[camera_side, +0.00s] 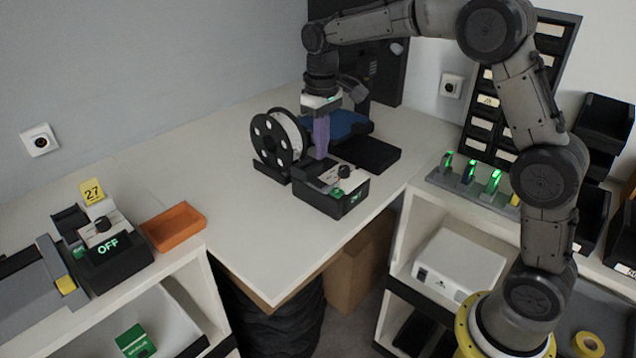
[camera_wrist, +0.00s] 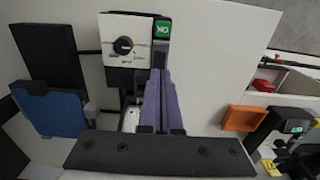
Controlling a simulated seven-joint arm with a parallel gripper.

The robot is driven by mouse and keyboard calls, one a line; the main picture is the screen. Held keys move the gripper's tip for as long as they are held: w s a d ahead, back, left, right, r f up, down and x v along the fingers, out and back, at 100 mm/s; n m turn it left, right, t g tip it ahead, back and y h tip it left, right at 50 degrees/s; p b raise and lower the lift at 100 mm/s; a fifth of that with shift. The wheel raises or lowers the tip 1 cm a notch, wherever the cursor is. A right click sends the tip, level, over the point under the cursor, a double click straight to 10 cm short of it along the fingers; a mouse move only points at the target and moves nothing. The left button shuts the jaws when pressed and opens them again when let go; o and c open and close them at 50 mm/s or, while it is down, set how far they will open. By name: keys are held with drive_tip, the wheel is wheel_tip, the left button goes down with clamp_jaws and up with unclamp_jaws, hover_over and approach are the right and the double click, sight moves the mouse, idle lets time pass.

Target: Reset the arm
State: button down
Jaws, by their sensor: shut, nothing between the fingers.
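My gripper (camera_side: 321,154) has purple fingers that point down, just above and behind a black device (camera_side: 345,201) on the white table (camera_side: 255,235). In the wrist view the two fingers of my gripper (camera_wrist: 162,78) lie side by side, shut with nothing between them. The device shows there as a white panel (camera_wrist: 118,52) with a black dial and a green lit display. The fingers overlap the device's lower edge in that view, and I cannot tell whether they touch it.
A black spool (camera_side: 280,138) stands left of my gripper, with a blue object (camera_side: 347,123) behind. An orange tray (camera_side: 173,226) and a device reading OFF (camera_side: 107,246) sit at left. A rack with green lights (camera_side: 470,176) is at right. The table's front is clear.

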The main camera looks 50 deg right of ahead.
drive_tip(key=s+a+r+t, duration=0.2)
drive_tip(key=s+r+t, duration=0.2)
drive_tip(key=s+r, duration=1)
drive_tip(key=s+f+t, duration=0.1)
drive_tip(key=s+f, duration=1)
drive_tip(key=s, duration=0.4)
drive_tip(key=shift+s+a, duration=0.2)
drive_tip(key=shift+f, duration=0.1)
